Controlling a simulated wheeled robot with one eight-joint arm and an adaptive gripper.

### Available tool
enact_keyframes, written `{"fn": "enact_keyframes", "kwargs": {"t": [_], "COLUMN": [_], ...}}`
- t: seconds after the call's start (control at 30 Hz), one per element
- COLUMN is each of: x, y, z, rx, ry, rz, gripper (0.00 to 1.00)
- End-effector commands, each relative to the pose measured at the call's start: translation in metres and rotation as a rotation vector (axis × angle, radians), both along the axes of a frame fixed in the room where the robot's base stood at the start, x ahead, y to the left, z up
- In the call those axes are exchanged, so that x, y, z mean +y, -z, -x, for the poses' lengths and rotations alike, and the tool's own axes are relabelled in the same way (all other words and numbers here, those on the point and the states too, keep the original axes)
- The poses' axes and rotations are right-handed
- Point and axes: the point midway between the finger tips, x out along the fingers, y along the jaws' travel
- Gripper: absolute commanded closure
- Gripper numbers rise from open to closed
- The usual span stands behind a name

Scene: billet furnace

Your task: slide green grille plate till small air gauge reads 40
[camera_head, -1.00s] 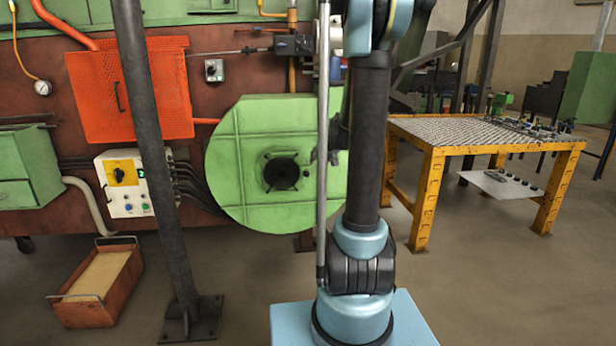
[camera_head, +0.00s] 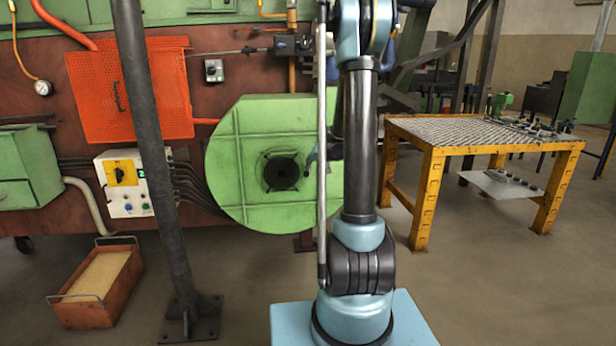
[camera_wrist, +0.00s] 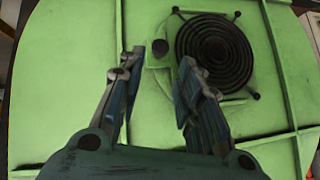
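The green grille plate (camera_head: 281,172) is on the front of the round green housing, with a dark round opening; in the wrist view it shows as a dark spiral grille (camera_wrist: 215,50).
The green housing (camera_head: 235,150) stands before a brown furnace wall. A dark post (camera_head: 150,150) rises at left, near a control box (camera_head: 127,182). A yellow-legged table (camera_head: 430,165) stands at right. An open crate (camera_head: 75,312) lies on the floor at front left.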

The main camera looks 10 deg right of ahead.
Motion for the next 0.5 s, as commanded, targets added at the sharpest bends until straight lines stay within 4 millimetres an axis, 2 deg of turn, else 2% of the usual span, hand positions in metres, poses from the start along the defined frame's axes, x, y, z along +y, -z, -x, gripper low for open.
{"fn": "enact_keyframes", "kwargs": {"t": [0.5], "x": [0.012], "y": [0.042], "z": [-0.043], "rx": [0.001], "ry": [-0.002], "rz": [0.0], "gripper": [0.68]}}
